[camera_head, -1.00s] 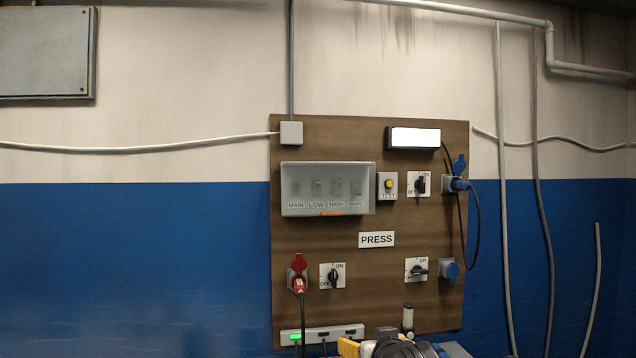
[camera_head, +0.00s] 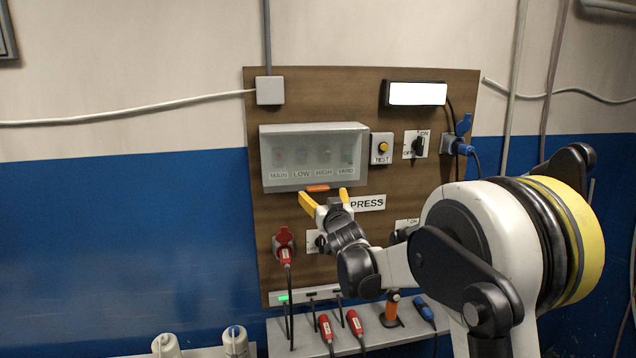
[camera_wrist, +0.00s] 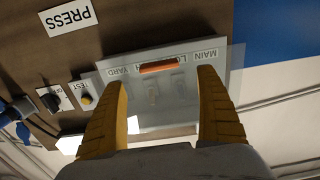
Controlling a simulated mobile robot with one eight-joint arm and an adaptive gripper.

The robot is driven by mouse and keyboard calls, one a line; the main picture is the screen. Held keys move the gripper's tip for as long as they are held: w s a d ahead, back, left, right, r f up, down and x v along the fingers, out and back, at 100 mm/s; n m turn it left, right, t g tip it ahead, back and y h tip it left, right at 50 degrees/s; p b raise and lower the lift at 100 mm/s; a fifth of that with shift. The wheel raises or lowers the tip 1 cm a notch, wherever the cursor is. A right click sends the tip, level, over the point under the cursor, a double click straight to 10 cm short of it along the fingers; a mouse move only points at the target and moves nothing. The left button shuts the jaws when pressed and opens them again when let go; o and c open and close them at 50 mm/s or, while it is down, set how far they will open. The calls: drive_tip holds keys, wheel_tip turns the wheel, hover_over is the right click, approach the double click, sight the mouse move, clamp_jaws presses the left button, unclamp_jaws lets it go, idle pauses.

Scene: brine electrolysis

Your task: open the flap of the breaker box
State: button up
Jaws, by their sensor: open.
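The breaker box (camera_head: 270,180) is a grey box on the brown board with a see-through flap (camera_head: 314,148) closed over its front. Switches show behind the flap, over the labels MAIN, LOW, HIGH and YARD. An orange tab (camera_head: 318,188) sits at the flap's bottom edge. My gripper (camera_head: 326,198) is open with yellow fingers, just below the box near the tab. In the wrist view, which is upside down, the orange tab (camera_wrist: 163,67) shows between the open fingertips (camera_wrist: 163,77). The fingers appear empty; I cannot tell whether they touch the flap.
The TEST button (camera_head: 382,148) and a rotary switch (camera_head: 416,144) are right of the box. The PRESS label (camera_head: 368,203) and a red plug (camera_head: 285,255) are below. A shelf (camera_head: 372,340) with red plugs and an orange-handled tool stands under the board.

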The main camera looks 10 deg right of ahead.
sight(318, 187)
drive_tip(key=w+p, duration=0.1)
drive_tip(key=w, duration=0.5)
drive_tip(key=shift+w, duration=0.35)
drive_tip(key=c, duration=1.4)
drive_tip(key=shift+c, duration=0.2)
drive_tip(key=shift+s, duration=0.15)
